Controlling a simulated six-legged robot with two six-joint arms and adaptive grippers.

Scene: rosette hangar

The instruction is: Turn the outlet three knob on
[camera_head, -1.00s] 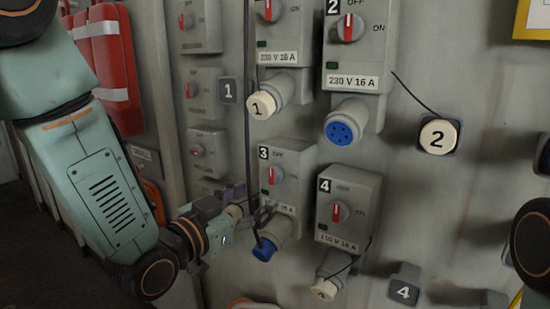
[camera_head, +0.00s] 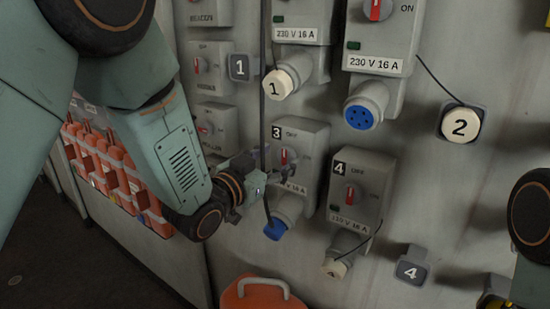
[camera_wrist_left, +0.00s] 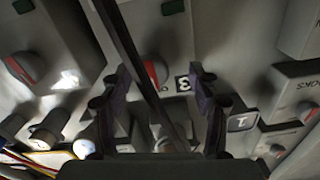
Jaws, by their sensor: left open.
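Outlet three (camera_head: 312,140) is a grey wall box marked 3, with a blue socket cap (camera_head: 276,230) below. Its red knob (camera_head: 284,156) stands roughly upright, towards the OFF label. My left gripper (camera_head: 280,167) is open just in front of this box, at the knob's lower side, and partly covers the box's lower label. In the left wrist view the picture is turned over. The red knob (camera_wrist_left: 154,72) shows between the two spread fingers (camera_wrist_left: 160,80), near the number 3. I cannot tell whether they touch it. My right gripper is out of view.
A dark cable (camera_head: 263,90) hangs just left of outlet three and crosses between the fingers in the wrist view. Outlet four (camera_head: 368,170) is close on the right, outlet one (camera_head: 308,12) above. An orange case (camera_head: 245,298) stands below.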

